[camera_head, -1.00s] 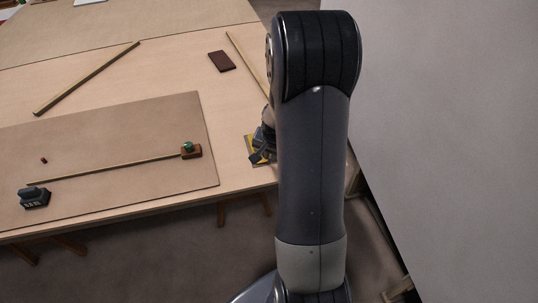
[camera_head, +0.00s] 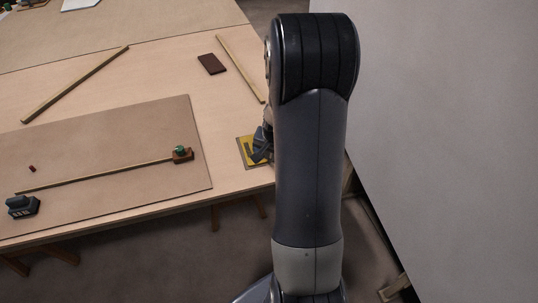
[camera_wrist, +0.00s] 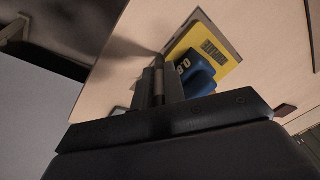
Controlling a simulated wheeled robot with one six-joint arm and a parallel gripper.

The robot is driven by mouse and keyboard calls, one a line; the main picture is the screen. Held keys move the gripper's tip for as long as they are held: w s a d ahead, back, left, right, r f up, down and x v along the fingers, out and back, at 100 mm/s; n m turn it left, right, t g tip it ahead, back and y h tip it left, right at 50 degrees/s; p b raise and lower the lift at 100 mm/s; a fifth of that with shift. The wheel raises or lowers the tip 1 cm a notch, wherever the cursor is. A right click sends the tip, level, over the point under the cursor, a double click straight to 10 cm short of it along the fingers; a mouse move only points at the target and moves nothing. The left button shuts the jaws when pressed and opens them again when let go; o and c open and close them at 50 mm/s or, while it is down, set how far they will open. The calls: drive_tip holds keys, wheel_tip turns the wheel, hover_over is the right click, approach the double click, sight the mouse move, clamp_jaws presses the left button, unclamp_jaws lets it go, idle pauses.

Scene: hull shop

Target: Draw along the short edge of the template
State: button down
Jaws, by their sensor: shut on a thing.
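The template (camera_head: 243,143) is a flat yellow plate with a grey margin, lying on the pale table close to its front edge in the head view. My gripper (camera_wrist: 158,88) is shut on a slender dark, pen-like tool (camera_wrist: 159,64), beside the template's left end in that view. I cannot tell whether the tool's tip touches the table. In the head view my arm hides most of the gripper and the template's right side.
A dark red slab (camera_head: 211,64) and wooden battens lie farther back. A pale wall stands to the right.

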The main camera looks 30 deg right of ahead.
drive_tip(key=shift+s+d, duration=0.1)
drive_tip(key=shift+d, duration=0.3)
drive_tip(key=shift+s+d, duration=0.15)
drive_tip(key=shift+d, duration=0.2)
drive_tip(key=shift+d+b, duration=0.1)
drive_tip(key=shift+b, duration=0.2)
drive_tip(key=shift+s+d, duration=0.1)
drive_tip(key=shift+d, duration=0.1)
wheel_tip(320, 180, up, 13)
drive_tip(key=p, duration=0.9)
idle(0.5)
